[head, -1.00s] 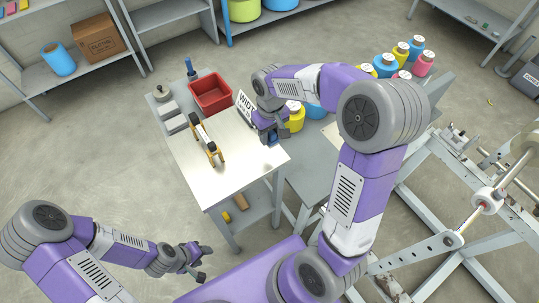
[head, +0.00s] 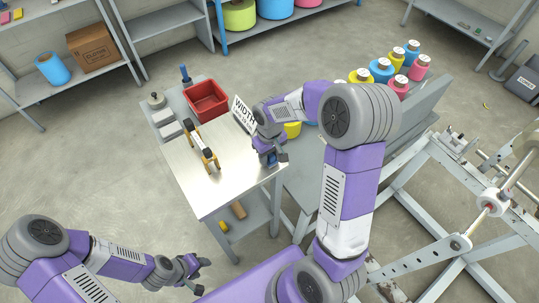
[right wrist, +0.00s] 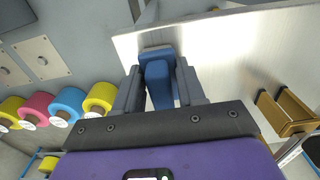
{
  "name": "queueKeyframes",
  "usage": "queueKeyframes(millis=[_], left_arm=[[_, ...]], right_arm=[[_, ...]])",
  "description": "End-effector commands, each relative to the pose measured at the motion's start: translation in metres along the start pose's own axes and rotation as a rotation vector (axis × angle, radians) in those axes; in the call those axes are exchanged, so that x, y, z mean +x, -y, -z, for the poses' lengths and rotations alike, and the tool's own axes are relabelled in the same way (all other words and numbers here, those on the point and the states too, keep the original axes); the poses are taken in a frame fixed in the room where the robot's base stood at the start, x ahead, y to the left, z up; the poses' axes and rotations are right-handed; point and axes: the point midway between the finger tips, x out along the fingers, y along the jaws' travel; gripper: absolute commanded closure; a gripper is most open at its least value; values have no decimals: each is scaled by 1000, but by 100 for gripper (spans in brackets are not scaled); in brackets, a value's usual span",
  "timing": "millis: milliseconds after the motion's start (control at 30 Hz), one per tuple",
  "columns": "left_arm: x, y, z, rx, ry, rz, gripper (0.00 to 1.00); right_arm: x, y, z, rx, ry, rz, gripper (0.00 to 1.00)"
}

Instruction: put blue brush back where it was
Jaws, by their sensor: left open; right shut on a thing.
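My right gripper (head: 272,162) is shut on the blue brush and stands over the right edge of the white-topped table (head: 225,195), near its front corner. In the right wrist view the blue brush (right wrist: 158,82) sits between the two fingers, its broader end against the pale table top. Whether it touches the table I cannot tell. In the head view the brush is mostly hidden by the gripper. My left gripper (head: 194,272) is open and empty, low at the front left, away from the table.
A red bin (head: 206,99), a yellow-ended roller tool (head: 203,146) and a WIDTH sign (head: 243,113) stand on the table. A blue-handled item (head: 185,74) stands at the back. Coloured spools (head: 381,70) are at the right. The table's front part is clear.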

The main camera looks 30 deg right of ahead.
Motion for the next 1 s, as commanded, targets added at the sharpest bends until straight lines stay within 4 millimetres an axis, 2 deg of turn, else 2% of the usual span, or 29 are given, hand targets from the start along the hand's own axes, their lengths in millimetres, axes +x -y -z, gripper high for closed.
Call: queueKeyframes(millis=[133, 167, 300, 333, 567, 700, 867, 1000], left_arm=[[3, 1, 0, 0, 0, 0, 52], [3, 1, 0, 0, 0, 0, 52], [2, 1, 0, 0, 0, 0, 52], [2, 1, 0, 0, 0, 0, 52], [2, 1, 0, 0, 0, 0, 52], [-2, -1, 0, 0, 0, 0, 52], [-8, -3, 0, 0, 0, 0, 52], [-15, -6, -1, 0, 0, 0, 52]], right_arm=[[4, 0, 0, 0, 0, 0, 89], [4, 0, 0, 0, 0, 0, 59], [3, 0, 0, 0, 0, 0, 37], [3, 0, 0, 0, 0, 0, 35], [3, 0, 0, 0, 0, 0, 35], [-4, 0, 0, 0, -1, 0, 35], [-32, 0, 1, -1, -5, -1, 35], [-64, 0, 1, 0, -6, -1, 35]])
